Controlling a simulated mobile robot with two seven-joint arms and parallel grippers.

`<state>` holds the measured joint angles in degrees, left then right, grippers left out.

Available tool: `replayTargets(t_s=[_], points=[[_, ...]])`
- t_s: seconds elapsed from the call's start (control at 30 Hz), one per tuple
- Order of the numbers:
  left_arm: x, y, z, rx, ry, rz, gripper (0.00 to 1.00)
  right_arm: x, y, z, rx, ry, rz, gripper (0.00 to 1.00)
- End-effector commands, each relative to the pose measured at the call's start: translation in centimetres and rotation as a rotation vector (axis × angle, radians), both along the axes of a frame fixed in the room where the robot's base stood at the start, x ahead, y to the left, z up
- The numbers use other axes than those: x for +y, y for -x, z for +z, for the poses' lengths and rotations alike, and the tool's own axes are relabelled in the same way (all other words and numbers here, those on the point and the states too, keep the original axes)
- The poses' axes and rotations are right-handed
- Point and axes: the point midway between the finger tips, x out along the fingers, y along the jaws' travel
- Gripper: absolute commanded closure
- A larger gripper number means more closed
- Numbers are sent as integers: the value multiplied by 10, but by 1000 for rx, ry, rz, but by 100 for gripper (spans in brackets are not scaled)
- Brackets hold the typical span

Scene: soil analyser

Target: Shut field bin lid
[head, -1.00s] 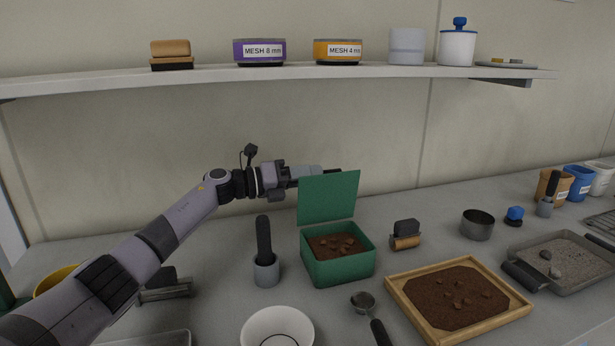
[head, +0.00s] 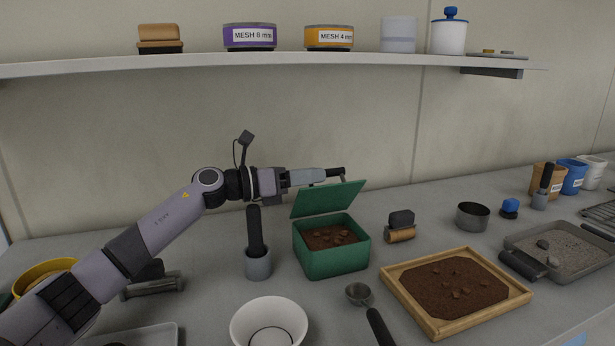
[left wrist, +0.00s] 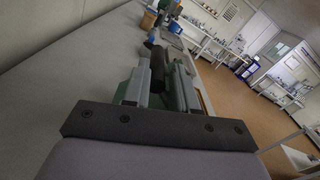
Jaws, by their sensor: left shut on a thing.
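The green field bin (head: 335,260) stands on the bench with brown soil and clods inside. Its green lid (head: 328,199) is hinged at the back and tilted up, partly over the opening, with a clear gap at the front. My left gripper (head: 335,173) reaches in from the left at the lid's raised edge and is shut on the lid. In the left wrist view the fingers (left wrist: 160,85) point ahead, with some green showing beside them; the exact contact is hard to see. My right gripper is not in view.
A dark-handled tool in a grey cup (head: 257,262) stands just left of the bin. A white bowl (head: 240,325), a scoop (head: 359,294) and a wooden soil tray (head: 400,291) lie in front. A brush (head: 400,234) is at right. A shelf (head: 300,61) runs above.

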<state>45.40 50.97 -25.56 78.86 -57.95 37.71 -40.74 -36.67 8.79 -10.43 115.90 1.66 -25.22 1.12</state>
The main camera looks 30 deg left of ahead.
Motion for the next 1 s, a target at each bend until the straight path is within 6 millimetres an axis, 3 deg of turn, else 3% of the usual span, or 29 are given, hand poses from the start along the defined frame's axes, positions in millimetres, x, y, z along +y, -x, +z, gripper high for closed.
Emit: replayTargets(t_s=[0.03,0.07,0.1,0.57,1.0], points=[[3,-1,-3,2,-8,10,100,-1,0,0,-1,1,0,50],[3,-1,-3,1,-7,10,67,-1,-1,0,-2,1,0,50],[3,-1,-3,1,-7,10,56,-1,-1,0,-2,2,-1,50],[4,-3,2,19,19,5,56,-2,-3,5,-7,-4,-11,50],[34,-29,7,240,282,5,56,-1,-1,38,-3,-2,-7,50]])
